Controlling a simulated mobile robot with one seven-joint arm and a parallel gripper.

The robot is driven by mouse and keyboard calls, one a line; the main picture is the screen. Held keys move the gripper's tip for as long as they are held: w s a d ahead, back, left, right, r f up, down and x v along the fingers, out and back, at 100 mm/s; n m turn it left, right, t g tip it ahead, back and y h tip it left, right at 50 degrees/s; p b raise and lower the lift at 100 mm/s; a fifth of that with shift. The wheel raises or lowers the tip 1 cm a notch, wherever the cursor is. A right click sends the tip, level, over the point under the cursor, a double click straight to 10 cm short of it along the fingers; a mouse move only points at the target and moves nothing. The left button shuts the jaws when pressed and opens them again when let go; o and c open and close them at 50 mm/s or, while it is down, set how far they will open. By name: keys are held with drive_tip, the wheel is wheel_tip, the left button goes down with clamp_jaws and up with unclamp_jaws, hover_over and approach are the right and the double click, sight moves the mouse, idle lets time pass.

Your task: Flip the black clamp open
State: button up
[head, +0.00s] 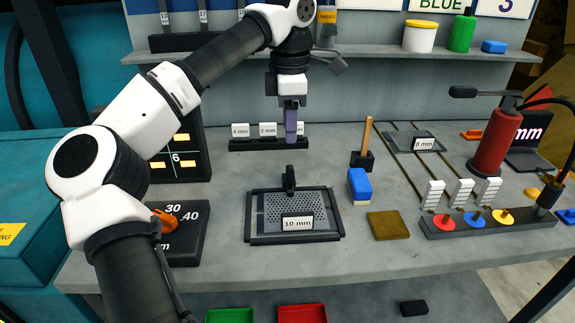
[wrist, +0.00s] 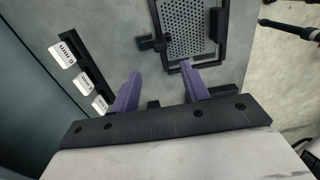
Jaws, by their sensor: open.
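The black clamp (head: 289,180) stands upright at the back edge of a black frame (head: 249,226) holding a perforated grey plate, with a "10 mm" label (head: 297,223) at its front. In the wrist view the clamp (wrist: 152,44) shows beside the plate's near edge, ahead of my fingertips. My gripper (head: 291,142) points down behind and above the clamp, apart from it. Its purple fingers (wrist: 160,69) are spread and nothing is between them. The clamp's hinge is too small to make out.
Labelled white blocks (head: 267,130) sit on a black rack behind my gripper. A red cylinder (head: 495,142) stands farther right.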

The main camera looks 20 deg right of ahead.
sight(290, 167)
wheel_tip(290, 167, down, 12)
drive_tip(key=shift+r+p, duration=0.1)
drive_tip(key=shift+p, duration=0.75)
clamp_jaws()
